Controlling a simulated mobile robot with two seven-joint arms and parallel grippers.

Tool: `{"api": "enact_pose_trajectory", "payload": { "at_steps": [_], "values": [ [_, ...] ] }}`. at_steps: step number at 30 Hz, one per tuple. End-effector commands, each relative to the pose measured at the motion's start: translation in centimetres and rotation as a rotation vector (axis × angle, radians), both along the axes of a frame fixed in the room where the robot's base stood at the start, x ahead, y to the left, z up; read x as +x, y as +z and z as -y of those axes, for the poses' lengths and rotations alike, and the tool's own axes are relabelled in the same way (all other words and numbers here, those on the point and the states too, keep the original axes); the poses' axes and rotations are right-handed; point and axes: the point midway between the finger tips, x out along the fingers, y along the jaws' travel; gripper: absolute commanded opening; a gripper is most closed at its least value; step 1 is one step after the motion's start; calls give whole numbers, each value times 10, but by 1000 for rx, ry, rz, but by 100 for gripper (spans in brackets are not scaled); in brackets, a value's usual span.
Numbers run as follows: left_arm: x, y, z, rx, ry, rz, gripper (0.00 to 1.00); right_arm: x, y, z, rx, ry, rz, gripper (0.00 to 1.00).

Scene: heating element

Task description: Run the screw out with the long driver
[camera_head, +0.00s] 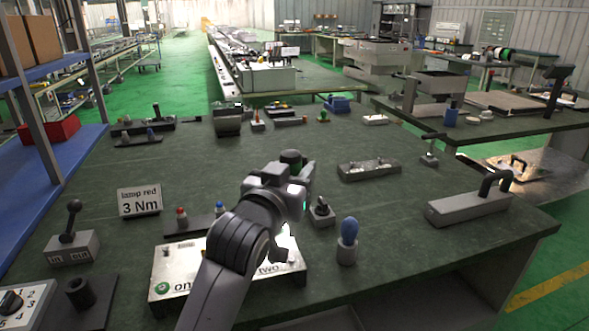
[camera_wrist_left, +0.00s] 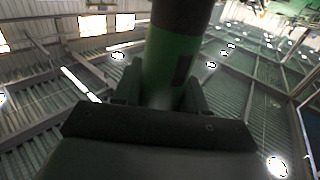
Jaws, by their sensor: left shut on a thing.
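My left gripper (camera_head: 292,174) is raised over the middle of the bench, its forearm coming up from the bottom edge. It is shut on a dark cylindrical tool (camera_head: 291,157), whose top shows just beyond the gripper. In the left wrist view the tool is a thick black and dark green cylinder (camera_wrist_left: 177,45) between the fingers (camera_wrist_left: 158,92), with the ceiling behind it. I see only part of it and cannot tell its tip or whether it is the long driver. I cannot make out the screw. My right gripper is not in view.
A white "on/two" box (camera_head: 175,268) lies partly behind my arm. Nearby stand a blue-handled tool in a grey holder (camera_head: 347,254), a "lamp red 3 Nm" sign (camera_head: 139,201), a lever box (camera_head: 72,248), a parts tray (camera_head: 369,170) and a handled grey block (camera_head: 470,207).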

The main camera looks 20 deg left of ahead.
Motion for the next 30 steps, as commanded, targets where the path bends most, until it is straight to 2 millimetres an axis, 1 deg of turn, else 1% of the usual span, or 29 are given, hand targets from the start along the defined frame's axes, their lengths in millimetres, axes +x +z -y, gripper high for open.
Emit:
{"api": "enact_pose_trajectory", "payload": {
  "at_steps": [1, 2, 3, 12, 18, 22, 30],
  "values": [
    [0, 4, 0, -1, 0, 2, 0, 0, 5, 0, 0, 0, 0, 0],
    [0, 2, 0, -1, 0, 2, 0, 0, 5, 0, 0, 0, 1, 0],
    [0, -4, 0, 0, 0, 2, 0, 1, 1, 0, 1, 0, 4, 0],
    [0, -32, 0, -1, 0, 2, 0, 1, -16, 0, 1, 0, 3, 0],
    [0, -47, 0, 0, 0, 3, 0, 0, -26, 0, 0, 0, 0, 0],
    [0, -50, 0, 0, 0, 4, 0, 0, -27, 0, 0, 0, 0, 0],
    [0, -50, 0, 0, 0, 5, 0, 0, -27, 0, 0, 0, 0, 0]
  ]
}}
